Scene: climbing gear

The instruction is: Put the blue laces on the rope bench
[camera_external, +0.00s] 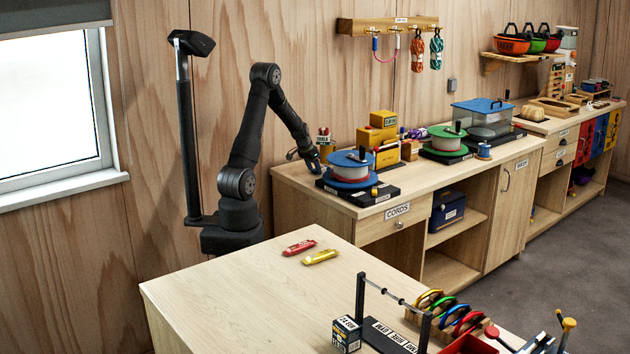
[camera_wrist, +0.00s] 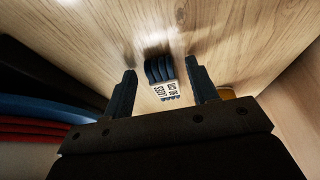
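The blue laces (camera_wrist: 158,68), a dark blue bundle with a white printed label, lie on a pale wooden counter top in the wrist view. My gripper (camera_wrist: 161,80) is open, with one finger to each side of the laces and no visible contact. In the external view my gripper (camera_external: 308,160) is low over the back counter, left of a blue and white reel; I cannot make out the laces there. The front wooden bench (camera_external: 225,290), seemingly the rope bench, holds a red lace bundle (camera_external: 299,247) and a yellow one (camera_external: 320,257).
The blue-topped reel (camera_external: 350,158) stands close to my gripper; its edge (camera_wrist: 45,105) shows at left in the wrist view. Yellow boxes (camera_external: 383,125) stand behind it. A rod stand (camera_external: 392,335) and coloured gear fill the front bench's right end. Its left part is clear.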

